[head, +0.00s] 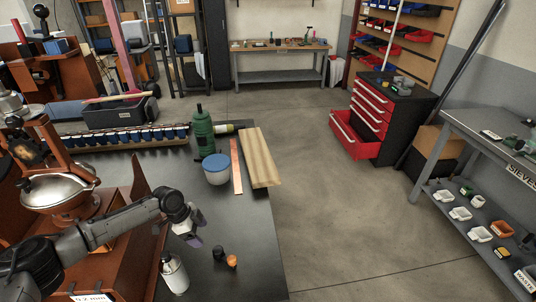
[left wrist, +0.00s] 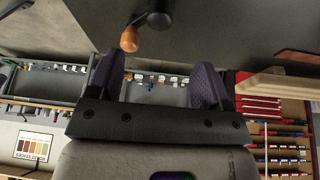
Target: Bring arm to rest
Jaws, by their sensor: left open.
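My left arm comes in from the left over the dark bench (head: 215,262). My left gripper (head: 194,240) hangs above the bench with its purple fingers pointing down and to the right. In the left wrist view the two fingers (left wrist: 160,82) stand wide apart with nothing between them. A small black piece with an orange knob (head: 231,261) is to the right of the gripper, apart from it; it also shows beyond the fingers in the left wrist view (left wrist: 130,38). My right gripper is in neither view.
A red drawer (head: 352,138) stands open. The central floor is clear.

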